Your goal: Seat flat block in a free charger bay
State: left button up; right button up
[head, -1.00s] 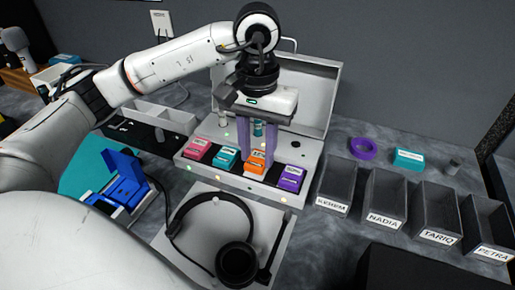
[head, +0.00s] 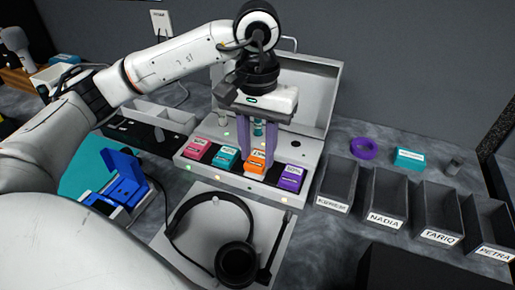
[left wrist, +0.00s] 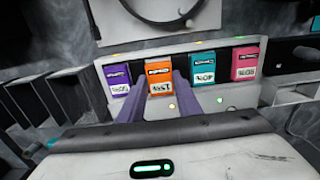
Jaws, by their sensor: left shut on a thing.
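The charger (head: 245,186) is a pale case with a raised lid and a row of bays on its front. A pink block (head: 198,149), a teal block (head: 225,158) and a purple block (head: 290,178) sit in the row. My left gripper (head: 257,160) points down over the row and is shut on an orange block (head: 256,163), between the teal and purple ones. The left wrist view also shows the orange block (left wrist: 160,80) between the purple fingers, in line with its neighbours. I cannot tell whether it is fully down. My right gripper is not in view.
A headset (head: 237,262) lies on a pale tray in front of the charger. Dark open bins (head: 386,196) with name labels stand to the right. A blue box (head: 122,180) is at left.

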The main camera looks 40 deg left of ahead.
aim_at(257, 158)
pick_arm(q)
jog(key=shift+b, duration=0.4)
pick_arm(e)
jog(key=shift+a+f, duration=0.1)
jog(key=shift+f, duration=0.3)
pick_arm(q)
jog(key=shift+f+b, duration=0.75)
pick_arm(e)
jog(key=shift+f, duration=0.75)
pick_arm(q)
jog(key=o, duration=1)
notch_tip(257, 158, up, 2)
jog(key=shift+r, duration=0.1)
notch_tip(257, 158, up, 7)
jog(key=shift+f+p, duration=0.1)
jog(key=shift+p, duration=0.85)
jog(key=shift+r, duration=0.65)
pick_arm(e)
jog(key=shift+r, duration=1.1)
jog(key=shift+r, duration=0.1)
